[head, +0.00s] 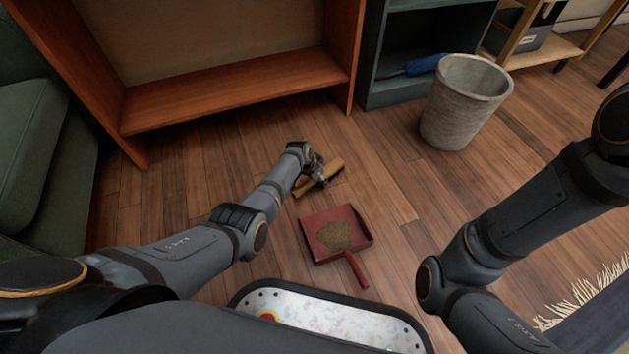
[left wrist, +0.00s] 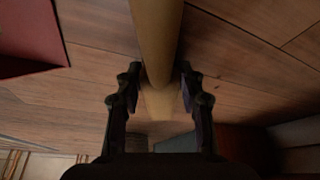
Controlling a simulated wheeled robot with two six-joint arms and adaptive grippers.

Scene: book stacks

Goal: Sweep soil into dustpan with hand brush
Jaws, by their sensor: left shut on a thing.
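A red dustpan (head: 318,223) lies on the wooden floor with its handle toward me. A patch of brown soil (head: 336,236) lies in its pan. The hand brush (head: 332,169) has a tan wooden handle and is just beyond the dustpan, at the floor or close above it. My left gripper (head: 316,171) is shut on the brush, and its fingers partly hide it. In the left wrist view the tan brush handle (left wrist: 157,45) runs between the two fingers, and a corner of the dustpan (left wrist: 28,40) shows at upper left. My right gripper is out of view.
A grey wastebasket (head: 462,100) stands at the right rear. An empty wooden shelf (head: 235,85) and a dark cabinet (head: 385,95) stand behind. A green sofa (head: 35,150) is at left. A fringed rug (head: 590,315) lies at lower right. The floor around the dustpan is clear.

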